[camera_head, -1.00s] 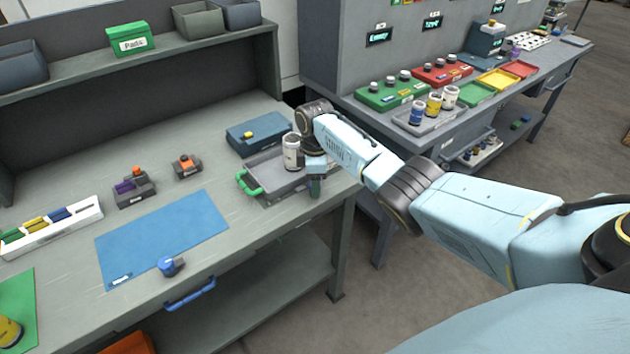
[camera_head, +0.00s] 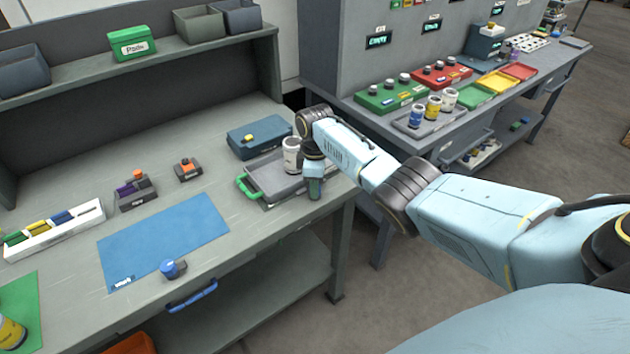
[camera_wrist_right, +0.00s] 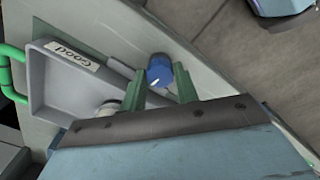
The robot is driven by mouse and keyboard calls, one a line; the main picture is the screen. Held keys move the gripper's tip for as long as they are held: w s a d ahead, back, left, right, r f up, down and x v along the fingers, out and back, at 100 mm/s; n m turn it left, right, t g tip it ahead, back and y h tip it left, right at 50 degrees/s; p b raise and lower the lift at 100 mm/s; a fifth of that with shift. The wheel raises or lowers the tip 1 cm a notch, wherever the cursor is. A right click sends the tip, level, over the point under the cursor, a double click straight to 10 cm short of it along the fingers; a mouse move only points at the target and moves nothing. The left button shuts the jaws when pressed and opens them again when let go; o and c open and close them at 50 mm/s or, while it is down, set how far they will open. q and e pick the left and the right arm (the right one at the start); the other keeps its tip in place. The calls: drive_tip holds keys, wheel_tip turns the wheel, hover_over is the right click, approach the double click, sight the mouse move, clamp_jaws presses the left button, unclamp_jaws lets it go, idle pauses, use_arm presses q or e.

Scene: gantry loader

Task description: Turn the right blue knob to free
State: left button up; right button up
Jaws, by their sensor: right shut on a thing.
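The right blue knob (camera_wrist_right: 158,72) sits at the front edge of the bench, beside the grey tray, in the right wrist view. A short white mark shows on its face. My right gripper (camera_wrist_right: 159,82) has its two green fingers on either side of the knob and is shut on it. In the head view my right gripper (camera_head: 314,194) points down at the bench's front right corner and hides the knob. Any label by the knob is hidden or unreadable. My left gripper is not in view.
The grey tray (camera_wrist_right: 62,83) labelled "Good" has a green handle (camera_head: 247,187). A white jar (camera_head: 291,160) stands close to my right wrist. Another blue knob (camera_head: 169,269) is at the front edge, near the blue mat (camera_head: 165,240). A blue case (camera_head: 259,137) lies behind the tray.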

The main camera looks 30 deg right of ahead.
drive_tip(key=m+p, duration=0.2)
drive_tip(key=m, duration=0.1)
drive_tip(key=shift+r+m, duration=0.1)
drive_tip(key=shift+m, duration=0.2)
drive_tip(key=m+p, duration=0.1)
drive_tip(key=m, duration=0.2)
drive_tip(key=shift+m, duration=0.3)
drive_tip(key=m+p, duration=0.1)
drive_tip(key=m, duration=0.3)
drive_tip(key=shift+m, duration=0.3)
drive_tip(key=shift+m+p, duration=0.4)
drive_tip(key=shift+m, duration=1.9)
drive_tip(key=o, duration=1)
drive_tip(key=shift+c, duration=0.2)
